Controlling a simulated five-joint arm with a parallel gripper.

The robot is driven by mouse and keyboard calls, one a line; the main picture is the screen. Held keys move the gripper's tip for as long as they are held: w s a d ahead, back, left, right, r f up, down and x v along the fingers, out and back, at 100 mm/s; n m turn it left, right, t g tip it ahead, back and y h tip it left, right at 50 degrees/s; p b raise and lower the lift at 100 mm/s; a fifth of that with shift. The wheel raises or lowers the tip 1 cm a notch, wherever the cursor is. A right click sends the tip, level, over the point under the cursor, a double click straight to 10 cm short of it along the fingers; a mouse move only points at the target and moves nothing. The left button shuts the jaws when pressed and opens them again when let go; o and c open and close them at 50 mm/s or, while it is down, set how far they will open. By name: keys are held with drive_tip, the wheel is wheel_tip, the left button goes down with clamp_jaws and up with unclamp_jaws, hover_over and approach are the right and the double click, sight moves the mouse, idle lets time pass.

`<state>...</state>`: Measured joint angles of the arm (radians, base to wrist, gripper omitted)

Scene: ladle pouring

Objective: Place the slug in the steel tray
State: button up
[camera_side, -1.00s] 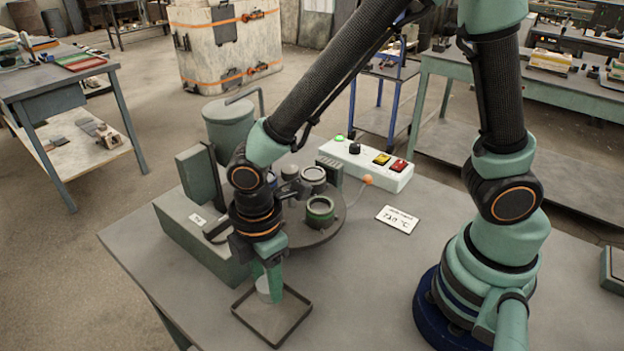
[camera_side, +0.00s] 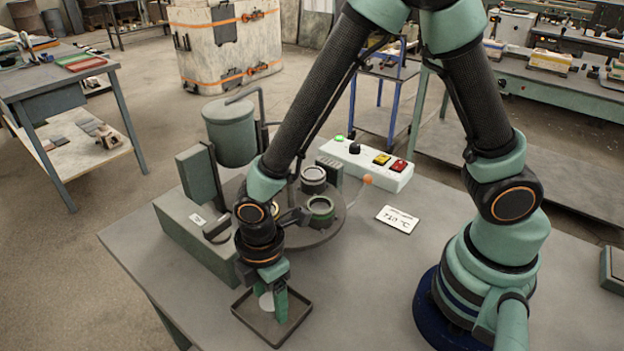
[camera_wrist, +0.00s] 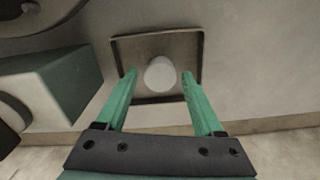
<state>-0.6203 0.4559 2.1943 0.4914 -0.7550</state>
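The slug (camera_side: 266,301) is a pale grey, short cylinder. In the wrist view the slug (camera_wrist: 160,76) shows inside the outline of the steel tray (camera_wrist: 121,60), a shallow square tray with a dark rim. The tray (camera_side: 243,318) lies near the table's front edge in the side view. My gripper (camera_side: 273,306) is low over the tray, its green fingers on either side of the slug. The wrist view shows a gap between the slug and each finger, so the gripper is open. I cannot tell whether the slug rests flat or leans.
A round turntable (camera_side: 322,236) with ring-shaped moulds stands behind my gripper. A grey-green block (camera_side: 190,235) is close on the left. A control box (camera_side: 365,165) and a temperature card (camera_side: 397,219) lie farther back. The table right of the tray is clear.

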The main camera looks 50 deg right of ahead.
sight(269, 302)
drive_tip(key=shift+r, duration=0.1)
wheel_tip(269, 302, up, 12)
drive_tip(key=d+r+m+t, duration=0.2)
drive_tip(key=d+r+m, duration=0.3)
drive_tip(key=d+m, duration=0.3)
drive_tip(key=w+d+r+m+t, duration=0.1)
drive_tip(key=d+r+m+t, duration=0.2)
drive_tip(key=d+r+m, duration=0.3)
drive_tip(key=d+m, duration=0.1)
drive_tip(key=d, duration=0.4)
drive_tip(key=shift+d+r+m+t, duration=0.15)
drive_tip(key=shift+d+m+t, duration=0.15)
drive_tip(key=shift+d+m, duration=0.1)
